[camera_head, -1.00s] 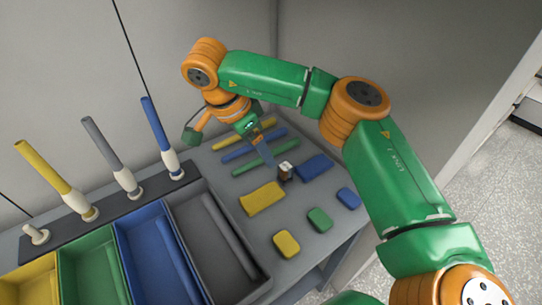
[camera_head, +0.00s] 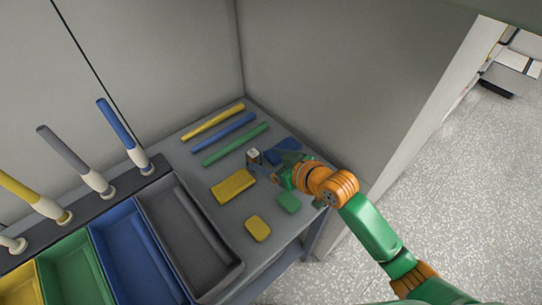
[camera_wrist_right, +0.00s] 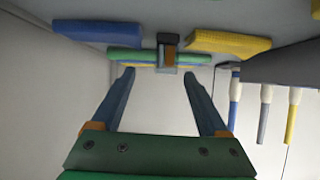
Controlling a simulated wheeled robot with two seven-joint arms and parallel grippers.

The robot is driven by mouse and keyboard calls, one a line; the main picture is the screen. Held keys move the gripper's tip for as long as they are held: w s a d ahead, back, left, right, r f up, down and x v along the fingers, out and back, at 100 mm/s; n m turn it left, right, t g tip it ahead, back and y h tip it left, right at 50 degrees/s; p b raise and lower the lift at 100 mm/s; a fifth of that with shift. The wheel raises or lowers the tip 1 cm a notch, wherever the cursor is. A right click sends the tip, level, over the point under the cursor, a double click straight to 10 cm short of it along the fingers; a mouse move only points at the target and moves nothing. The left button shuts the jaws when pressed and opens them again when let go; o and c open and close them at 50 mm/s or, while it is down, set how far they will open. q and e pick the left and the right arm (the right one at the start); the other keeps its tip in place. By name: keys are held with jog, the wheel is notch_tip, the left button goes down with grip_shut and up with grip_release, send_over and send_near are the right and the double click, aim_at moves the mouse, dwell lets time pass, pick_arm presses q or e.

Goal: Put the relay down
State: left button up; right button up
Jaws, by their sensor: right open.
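The relay (camera_head: 254,156) is a small block with a pale top and a brown side. It stands on the grey table between the yellow pad and the blue pad, close to the green bar. My right gripper (camera_head: 266,171) is just in front and to the right of it in the head view. In the right wrist view, the open fingers (camera_wrist_right: 159,73) are apart with nothing between them, and the relay (camera_wrist_right: 168,50) shows beyond the fingertips. Whether a finger touches it is hard to tell. My left gripper is not in view.
A yellow pad (camera_head: 232,185), a blue pad (camera_head: 284,149), a green pad (camera_head: 289,202) and a small yellow pad (camera_head: 257,228) lie around the relay. Yellow, blue and green bars (camera_head: 236,145) lie behind. Coloured bins (camera_head: 127,250) and a peg rack stand left. A wall bounds the back.

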aim_at(258, 158)
jog(key=x, duration=0.6)
jog(key=shift+s+a, duration=0.15)
jog(key=shift+a, duration=0.3)
grip_shut()
